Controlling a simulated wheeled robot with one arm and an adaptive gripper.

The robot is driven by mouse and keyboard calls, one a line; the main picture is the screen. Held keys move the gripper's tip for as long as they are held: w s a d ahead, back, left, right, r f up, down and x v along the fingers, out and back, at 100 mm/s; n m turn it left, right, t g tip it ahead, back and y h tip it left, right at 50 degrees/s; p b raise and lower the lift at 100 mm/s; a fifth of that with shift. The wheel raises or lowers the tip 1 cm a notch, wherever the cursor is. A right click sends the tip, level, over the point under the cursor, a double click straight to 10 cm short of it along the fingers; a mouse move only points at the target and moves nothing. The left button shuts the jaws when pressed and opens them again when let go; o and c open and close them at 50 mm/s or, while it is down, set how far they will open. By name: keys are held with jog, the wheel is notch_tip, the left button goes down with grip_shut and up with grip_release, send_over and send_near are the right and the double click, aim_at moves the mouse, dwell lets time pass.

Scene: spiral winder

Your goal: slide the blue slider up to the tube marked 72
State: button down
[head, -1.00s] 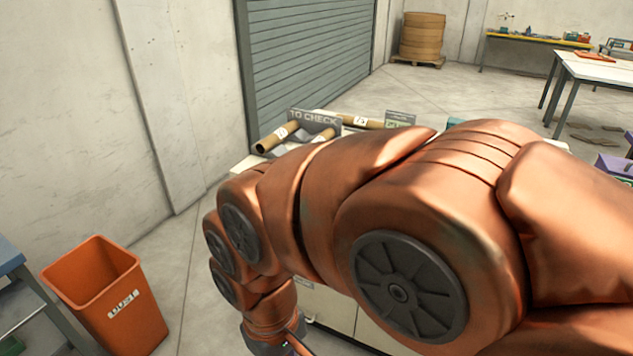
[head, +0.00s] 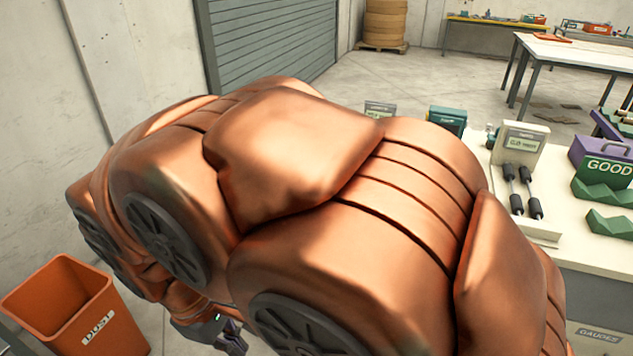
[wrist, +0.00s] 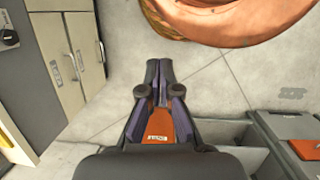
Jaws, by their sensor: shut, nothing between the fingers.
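Neither the blue slider nor the tube marked 72 shows in either view now; my arm covers much of the head view. My gripper (wrist: 158,66) is in the middle of the wrist view, its dark fingers close together with nothing held, over bare floor. In the head view a small part of my gripper (head: 232,340) shows low down, below my arm and to the right of the dust bin.
A white bench (head: 590,250) at right bears a gauge (head: 518,142) and green blocks (head: 606,180). Cabinet drawers (wrist: 68,60) stand left of my gripper.

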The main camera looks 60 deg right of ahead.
jog(key=w+d+f+n+g+h+b, duration=0.1)
jog(key=w+d+n+g+h+b, duration=0.2)
jog(key=d+n, duration=0.8)
jog(key=w+d+f+n+g+h+b, duration=0.25)
jog(key=w+d+n+h, duration=0.3)
jog(key=d, duration=1.05)
jog(key=w+d+f+n+g+h+b, duration=0.1)
jog(key=w+d+n+g+h, duration=0.25)
jog(key=d+n, duration=0.8)
jog(key=shift+m+h, duration=0.4)
jog(key=shift+m, duration=0.4)
jog(key=x, duration=0.4)
jog(key=w+d+x, duration=0.1)
jog(key=x, duration=0.8)
jog(key=shift+w+d+r, duration=0.1)
jog(key=shift+w+d, duration=0.05)
jog(key=shift+w, duration=0.25)
jog(key=shift+w+d, duration=0.15)
jog(key=shift+d, duration=0.75)
